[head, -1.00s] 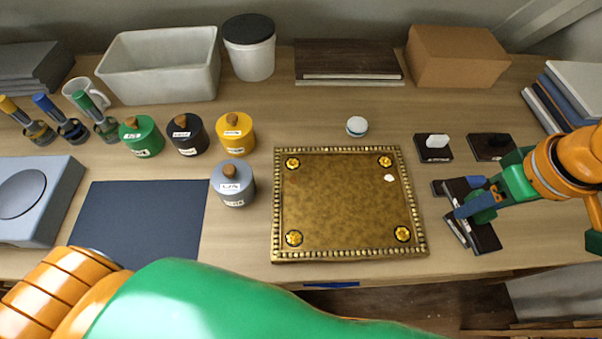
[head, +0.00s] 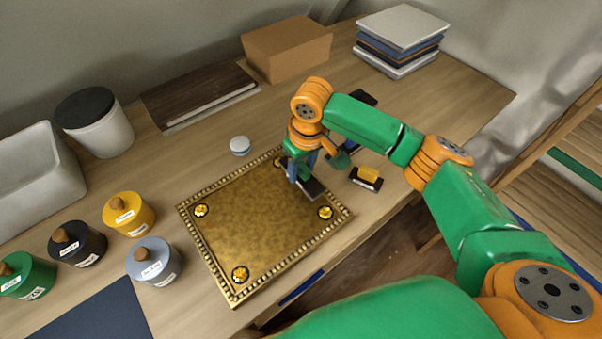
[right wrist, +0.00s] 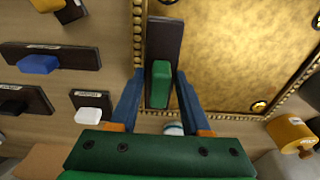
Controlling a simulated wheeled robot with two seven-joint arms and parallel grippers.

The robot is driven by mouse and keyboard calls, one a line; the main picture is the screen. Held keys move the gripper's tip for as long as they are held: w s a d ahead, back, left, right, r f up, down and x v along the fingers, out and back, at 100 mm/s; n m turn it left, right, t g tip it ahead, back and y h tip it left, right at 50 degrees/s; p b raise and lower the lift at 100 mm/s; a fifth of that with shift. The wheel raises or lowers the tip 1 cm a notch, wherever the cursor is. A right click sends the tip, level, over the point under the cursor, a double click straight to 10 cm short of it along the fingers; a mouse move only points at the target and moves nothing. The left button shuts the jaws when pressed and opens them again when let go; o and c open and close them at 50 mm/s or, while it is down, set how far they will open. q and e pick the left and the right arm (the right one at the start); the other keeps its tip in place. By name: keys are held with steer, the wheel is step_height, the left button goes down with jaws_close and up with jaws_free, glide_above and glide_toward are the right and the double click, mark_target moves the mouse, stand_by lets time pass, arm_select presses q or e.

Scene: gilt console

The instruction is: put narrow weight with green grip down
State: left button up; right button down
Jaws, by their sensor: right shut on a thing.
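The narrow weight with the green grip is a long dark plate (right wrist: 165,38) with a green block grip (right wrist: 160,85) on top. My right gripper (right wrist: 158,80) is shut on the green grip, a finger on each side. In the head view the right gripper (head: 304,178) points down over the right part of the gilt panel (head: 250,215), with the dark plate (head: 313,190) under it. The plate lies just inside the beaded border in the right wrist view. I cannot tell whether it touches the panel. My left gripper is out of view.
A weight with a yellow grip (head: 367,174) stands right of the panel. Weights with blue (right wrist: 38,64), black (right wrist: 12,107) and white (right wrist: 88,114) grips are beside it. A blue-white round item (head: 240,146) stands behind the panel. Gold rosettes sit at the panel's corners.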

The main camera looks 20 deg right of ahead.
mark_target(302, 177)
step_height(302, 177, down, 3)
steer(key=shift+r+p, duration=0.1)
steer(key=shift+p, duration=0.3)
steer(key=shift+f, duration=0.2)
steer(key=shift+f, duration=0.1)
steer(key=shift+c, duration=1.8)
jaws_free()
steer(key=r, duration=0.4)
steer(key=s+r, duration=0.1)
steer(key=r, duration=0.7)
steer(key=shift+s+d+r, duration=0.15)
steer(key=shift+s+d, duration=0.05)
